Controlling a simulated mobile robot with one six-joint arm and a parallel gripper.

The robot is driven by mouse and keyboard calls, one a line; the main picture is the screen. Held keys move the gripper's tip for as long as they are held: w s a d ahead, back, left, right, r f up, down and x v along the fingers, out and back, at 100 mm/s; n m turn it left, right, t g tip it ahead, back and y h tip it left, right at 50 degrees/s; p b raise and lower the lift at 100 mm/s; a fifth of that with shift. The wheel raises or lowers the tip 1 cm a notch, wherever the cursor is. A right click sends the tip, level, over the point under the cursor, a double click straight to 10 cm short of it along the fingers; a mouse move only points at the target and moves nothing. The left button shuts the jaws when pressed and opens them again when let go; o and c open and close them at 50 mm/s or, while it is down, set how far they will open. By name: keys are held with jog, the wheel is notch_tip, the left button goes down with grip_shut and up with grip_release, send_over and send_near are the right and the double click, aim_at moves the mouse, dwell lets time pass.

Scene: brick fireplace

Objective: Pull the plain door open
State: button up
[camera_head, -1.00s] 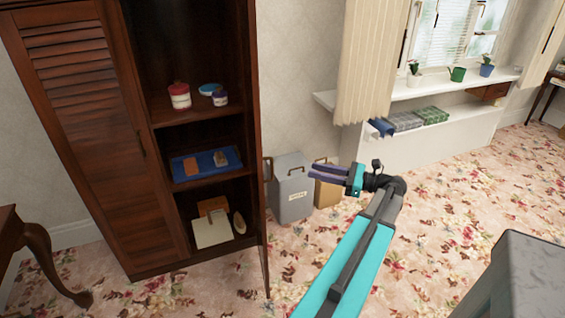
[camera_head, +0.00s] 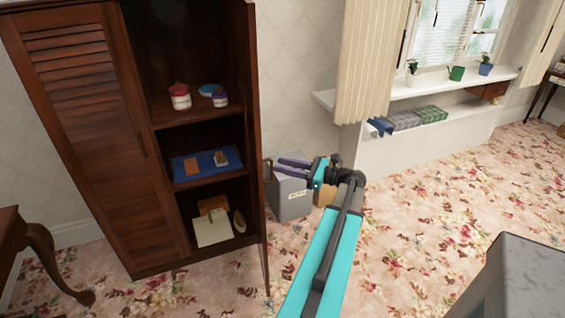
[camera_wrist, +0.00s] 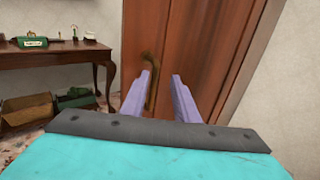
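The wooden cabinet (camera_head: 92,130) stands at left in the head view. Its louvered left door is shut. The plain right door (camera_head: 263,235) stands swung out, seen nearly edge-on in the head view. In the wrist view its outer face (camera_wrist: 210,52) shows, with a curved brass handle (camera_wrist: 152,85) near its left edge. My gripper (camera_head: 281,165) is to the right of this door, pointing at it. In the wrist view the two purple fingers are apart and empty (camera_wrist: 160,75). The handle shows beside the left finger and is partly hidden by it; I cannot tell whether they touch.
Grey (camera_head: 290,198) and tan boxes stand on the floor behind my gripper. Cabinet shelves hold jars, a blue tray (camera_head: 196,174) and papers. A curved-leg table (camera_head: 30,245) is at far left. A window sill with plants is at right. Floral carpet in front is clear.

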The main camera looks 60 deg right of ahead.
jog(key=shift+w+a, duration=0.1)
jog(key=shift+w, duration=0.55)
jog(key=shift+r, duration=0.1)
grip_shut()
